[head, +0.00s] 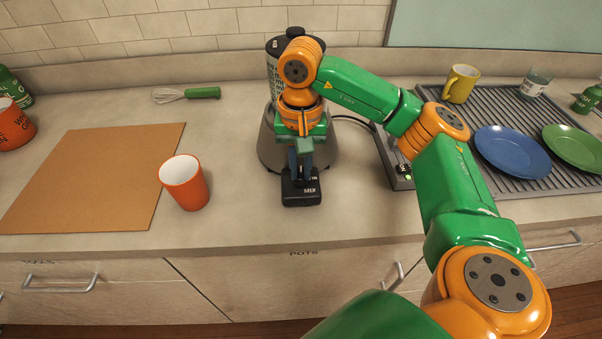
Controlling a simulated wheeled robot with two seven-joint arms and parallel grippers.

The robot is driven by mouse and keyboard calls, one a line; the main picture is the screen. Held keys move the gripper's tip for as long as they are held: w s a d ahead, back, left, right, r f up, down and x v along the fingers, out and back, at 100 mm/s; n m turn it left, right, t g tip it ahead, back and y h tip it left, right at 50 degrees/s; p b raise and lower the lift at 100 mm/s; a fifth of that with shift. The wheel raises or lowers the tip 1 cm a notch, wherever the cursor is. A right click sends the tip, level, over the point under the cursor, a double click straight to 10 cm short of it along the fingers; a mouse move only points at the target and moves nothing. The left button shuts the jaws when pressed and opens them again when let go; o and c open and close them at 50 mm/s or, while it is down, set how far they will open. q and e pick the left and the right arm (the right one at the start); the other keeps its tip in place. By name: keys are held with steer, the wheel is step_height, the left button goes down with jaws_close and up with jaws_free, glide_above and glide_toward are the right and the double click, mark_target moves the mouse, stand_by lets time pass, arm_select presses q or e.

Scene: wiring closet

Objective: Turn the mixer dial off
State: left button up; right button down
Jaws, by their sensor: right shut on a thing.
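The mixer stands on the counter at the middle, with a grey base (268,148) and a labelled jar (272,75) with a dark top. A black block marked MIX (302,196) sticks out at its front. My right gripper (300,172) points down at this block, in front of the mixer. It is shut on the mixer dial, which the fingers and wrist mostly hide. The dial's setting cannot be read. My left gripper is not in view.
An orange cup (188,190) stands left of the mixer by a brown board (95,180). A whisk (185,94) lies behind. At right, a drying rack (500,110) holds a blue plate (511,152), a green plate (575,147) and a yellow mug (461,84).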

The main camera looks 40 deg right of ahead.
mark_target(301, 172)
steer(key=shift+c, duration=2.4)
jaws_free()
step_height(301, 172, up, 6)
steer(key=p, duration=0.5)
steer(key=shift+r, duration=0.1)
step_height(301, 172, up, 7)
steer(key=p, duration=0.2)
